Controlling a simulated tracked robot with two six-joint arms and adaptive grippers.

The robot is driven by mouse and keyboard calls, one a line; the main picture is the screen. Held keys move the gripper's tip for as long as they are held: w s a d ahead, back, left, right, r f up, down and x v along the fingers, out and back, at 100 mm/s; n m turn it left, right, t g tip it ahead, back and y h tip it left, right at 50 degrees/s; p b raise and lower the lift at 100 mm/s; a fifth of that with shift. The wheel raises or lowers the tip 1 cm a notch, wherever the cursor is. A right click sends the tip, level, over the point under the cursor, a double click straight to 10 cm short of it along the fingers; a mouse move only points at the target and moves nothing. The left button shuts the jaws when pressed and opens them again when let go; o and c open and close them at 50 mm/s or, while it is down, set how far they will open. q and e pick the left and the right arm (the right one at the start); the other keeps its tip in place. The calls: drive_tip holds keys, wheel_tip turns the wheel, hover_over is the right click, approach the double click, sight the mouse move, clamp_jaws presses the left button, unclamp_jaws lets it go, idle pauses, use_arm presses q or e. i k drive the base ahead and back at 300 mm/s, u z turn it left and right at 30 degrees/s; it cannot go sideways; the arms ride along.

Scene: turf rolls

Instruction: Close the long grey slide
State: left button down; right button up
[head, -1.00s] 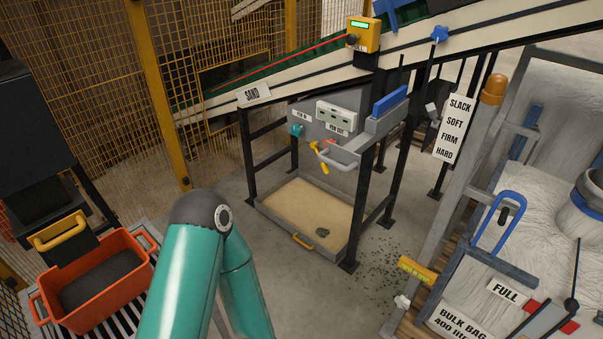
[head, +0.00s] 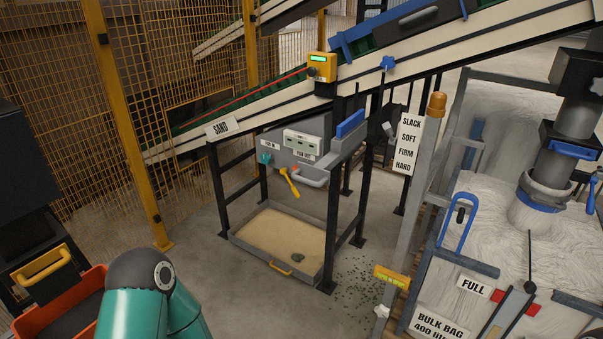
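Under the sloping conveyor stands a grey metal box (head: 283,160) on a black frame, with a yellow lever (head: 289,183) and a pale grey loop handle (head: 313,180) on its front. A grey ledge with a blue bar (head: 350,124) sticks out at its right. I cannot tell for certain which grey part is the long slide, or how far open it is. Below is a shallow grey tray (head: 251,252) of sand with a dark lump in it. My teal arm shows at the bottom left, well short of the box. Neither gripper is in view.
A bulk bag (head: 480,225) in a grey frame fills the right, with a blue loop handle (head: 459,222) and a yellow level (head: 391,277). An orange crate (head: 60,308) is at the lower left. Mesh fencing stands behind. Dark crumbs lie on the floor right of the tray.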

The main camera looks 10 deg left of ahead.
sight(319, 172)
drive_tip(key=z, duration=0.05)
drive_tip(key=i, duration=1)
drive_tip(key=u, duration=0.05)
